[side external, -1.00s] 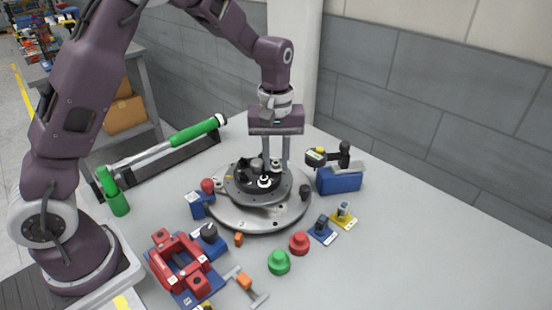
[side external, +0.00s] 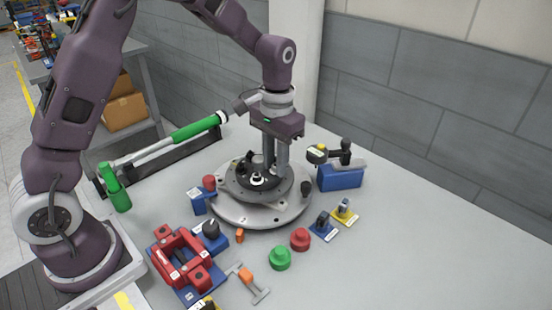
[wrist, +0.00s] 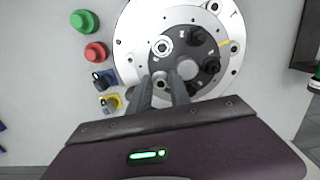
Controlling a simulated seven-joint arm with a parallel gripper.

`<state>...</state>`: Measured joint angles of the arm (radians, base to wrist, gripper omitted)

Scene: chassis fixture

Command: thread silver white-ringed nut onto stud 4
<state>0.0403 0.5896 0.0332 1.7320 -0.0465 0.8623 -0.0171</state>
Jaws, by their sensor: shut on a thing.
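My gripper (side external: 276,172) is low over the dark round hub (side external: 285,190), fingers pointing down. In the wrist view its two fingers (wrist: 161,82) are closed around a small silver nut (wrist: 160,77), mostly hidden between them. A white-ringed silver piece (wrist: 162,46) stands on the hub beside the fingers; it also shows in the side view (side external: 257,181). Several black knobs (wrist: 211,66) stand around the hub. I cannot read which stud is number 4, nor tell whether the held nut touches a stud.
The hub sits on a silver round plate (side external: 232,214). A blue block with a black-handled tool (side external: 340,178) is at right. Red (side external: 300,239) and green (side external: 280,258) buttons, a red fixture (side external: 183,258) and a blue knob box (side external: 212,236) stand in front. The table at right is clear.

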